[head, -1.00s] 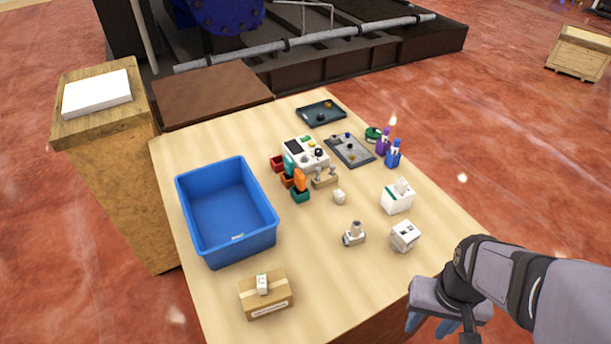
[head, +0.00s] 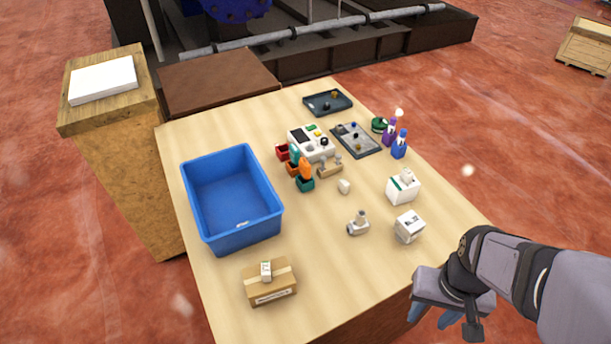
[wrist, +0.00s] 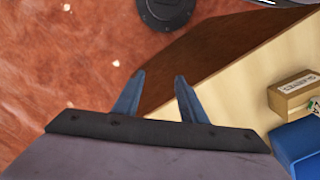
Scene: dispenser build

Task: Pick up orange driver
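The orange driver (head: 305,168) stands upright in a small holder near the middle of the table, beside a teal-handled driver (head: 294,155). My gripper (head: 434,316) is off the near right edge of the table, far from the driver. In the wrist view its two blue fingers (wrist: 154,92) are apart with nothing between them. The driver does not show in the wrist view.
A blue bin (head: 232,237) stands at the left of the table and a cardboard box (head: 270,290) at the front. White boxes (head: 403,188), bottles (head: 399,148) and trays (head: 357,139) are on the right and back. The front right tabletop is clear.

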